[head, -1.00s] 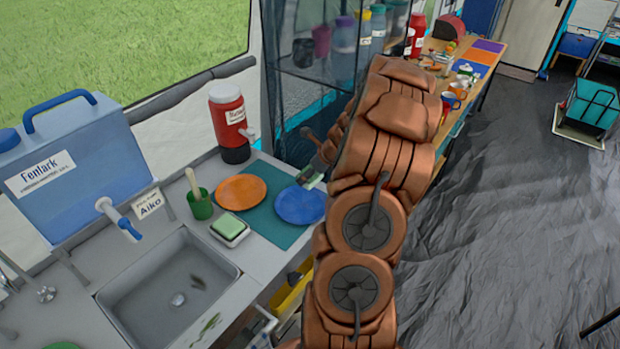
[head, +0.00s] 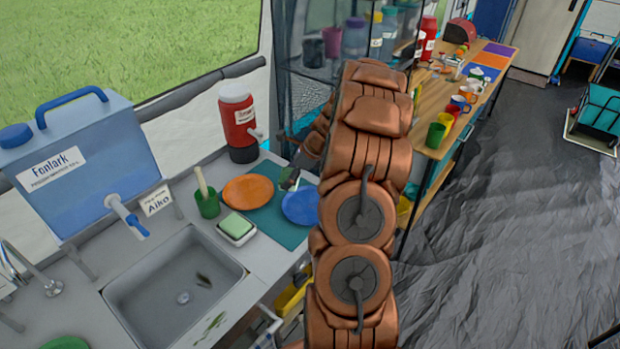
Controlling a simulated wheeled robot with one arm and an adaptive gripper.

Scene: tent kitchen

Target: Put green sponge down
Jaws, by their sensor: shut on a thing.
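My gripper (head: 291,178) is partly hidden by my own arm. It is above the teal mat (head: 262,217), near the blue plate (head: 300,207), and is shut on a small green thing. Only a sliver of that thing shows, and it looks like the green sponge. A pale green block (head: 236,225) lies on a white dish beside the sink, apart from my gripper; I cannot tell whether it is a sponge or soap.
An orange plate (head: 246,191) lies at the mat's left. A green cup (head: 207,204) with a utensil, a red dispenser (head: 238,120) and a blue water container (head: 80,165) stand behind. The sink (head: 175,280) is at front left. A wooden shelf table (head: 437,150) holds cups at right.

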